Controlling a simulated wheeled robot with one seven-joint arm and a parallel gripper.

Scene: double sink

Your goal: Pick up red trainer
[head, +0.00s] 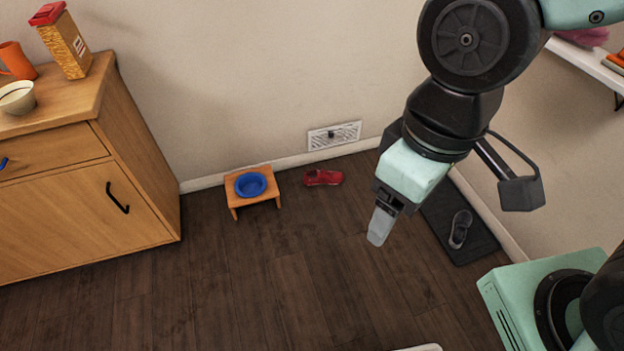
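The red trainer (323,178) lies on the dark wood floor near the back wall, just below a white wall vent. It sits to the right of a small wooden stool and apart from it. My gripper (379,226) hangs in the air, pointing down, lower and to the right of the trainer in the head view. It is not touching the trainer. One finger shows from the side, so its opening cannot be judged. Nothing is visibly held.
The small wooden stool (233,189) carries a blue bowl (251,184). A wooden cabinet (75,205) stands at left with a cereal box (62,42) on top. A dark mat (440,222) with a grey shoe (460,229) lies at right. The middle floor is clear.

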